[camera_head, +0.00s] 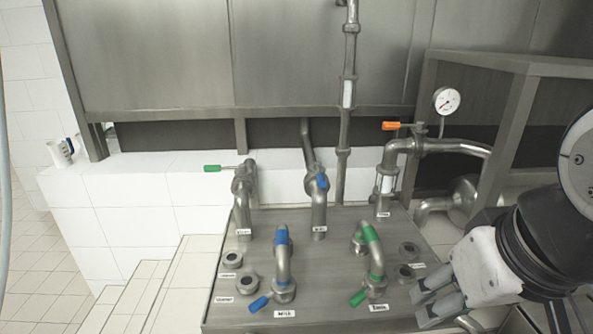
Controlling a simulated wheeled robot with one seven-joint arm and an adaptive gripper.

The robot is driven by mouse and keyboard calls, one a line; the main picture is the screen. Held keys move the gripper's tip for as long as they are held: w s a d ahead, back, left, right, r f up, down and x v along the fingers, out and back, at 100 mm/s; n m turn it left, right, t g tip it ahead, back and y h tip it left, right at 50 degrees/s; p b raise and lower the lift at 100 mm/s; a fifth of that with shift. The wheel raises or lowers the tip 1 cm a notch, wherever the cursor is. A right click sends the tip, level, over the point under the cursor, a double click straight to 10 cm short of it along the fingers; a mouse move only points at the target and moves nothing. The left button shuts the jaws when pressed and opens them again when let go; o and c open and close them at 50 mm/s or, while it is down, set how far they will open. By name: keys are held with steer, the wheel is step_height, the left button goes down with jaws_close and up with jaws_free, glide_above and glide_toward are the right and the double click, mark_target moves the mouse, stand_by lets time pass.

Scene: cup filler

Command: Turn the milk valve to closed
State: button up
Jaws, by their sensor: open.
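A bent steel pipe with a blue band (282,243) stands at the front left of the metal panel (335,275). A blue valve handle (259,303) sticks out to the lower left from its base. The small label (285,314) in front of it appears to read MILK. A second blue handle (322,180) sits on the upright pipe behind, close to that pipe; its label is too small to read surely. My gripper (423,301) is at the lower right, open and empty, its fingers pointing left, apart from both blue handles.
A bent pipe with a green band (371,232) and green handle (357,299) stands between my gripper and the front blue handle. Behind are a green handle (212,168), an orange handle (391,126) and a gauge (446,101). White tiled steps (190,290) lie left.

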steer(key=w+a+f+t+b, duration=0.2)
steer(key=w, duration=0.7)
steer(key=w+a+f+t+b, duration=0.1)
steer(key=w+f+t+b, duration=0.15)
steer(key=w, duration=0.75)
steer(key=w+a+f+t+b, duration=0.1)
steer(key=w+a+f+t, duration=0.15)
steer(key=w, duration=0.65)
steer(key=m+t+b, duration=0.2)
steer(key=t+b, duration=0.3)
steer(key=t, duration=0.1)
glide_toward(323, 184)
steer(key=w, duration=1.2)
steer(key=shift+f, duration=0.25)
jaws_close()
